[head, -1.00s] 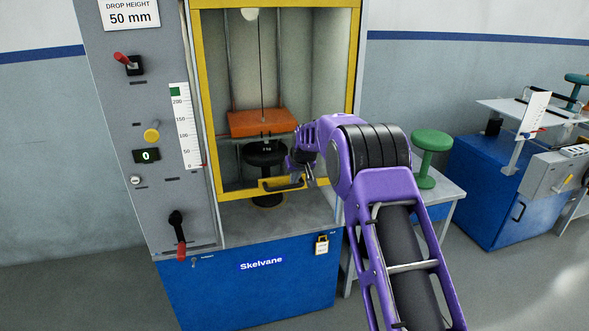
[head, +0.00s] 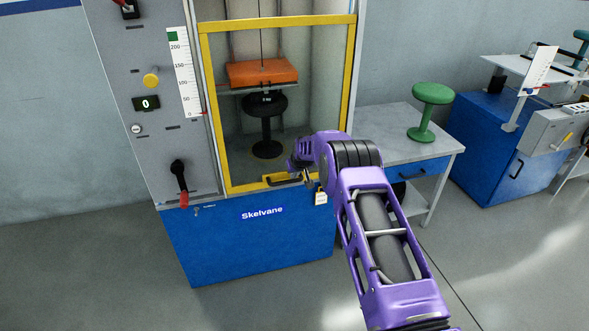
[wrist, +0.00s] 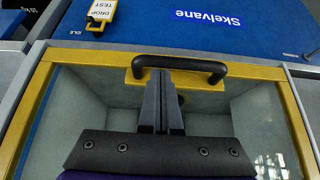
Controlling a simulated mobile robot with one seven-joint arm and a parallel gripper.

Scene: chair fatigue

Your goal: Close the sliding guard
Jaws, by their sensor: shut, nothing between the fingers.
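The sliding guard is a yellow-framed clear panel (head: 350,85) on the front of the test machine. Its bottom bar (wrist: 115,84) is low, close to the top edge of the blue base in the head view. A black handle (head: 284,180) sits on that bar; it also shows in the wrist view (wrist: 180,62). My gripper (head: 306,176) is at the right end of the handle in the head view. In the wrist view its two fingers (wrist: 161,78) are shut together and empty, with the tips at the handle's bar. I cannot tell whether they touch it.
Behind the guard, a black stool (head: 267,130) stands below an orange block (head: 262,73). A yellow tag (wrist: 101,13) hangs on the blue base (head: 250,250). A red-ended lever (head: 181,185) is left of the guard. A side table (head: 395,150) with a green stool (head: 424,128) stands right.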

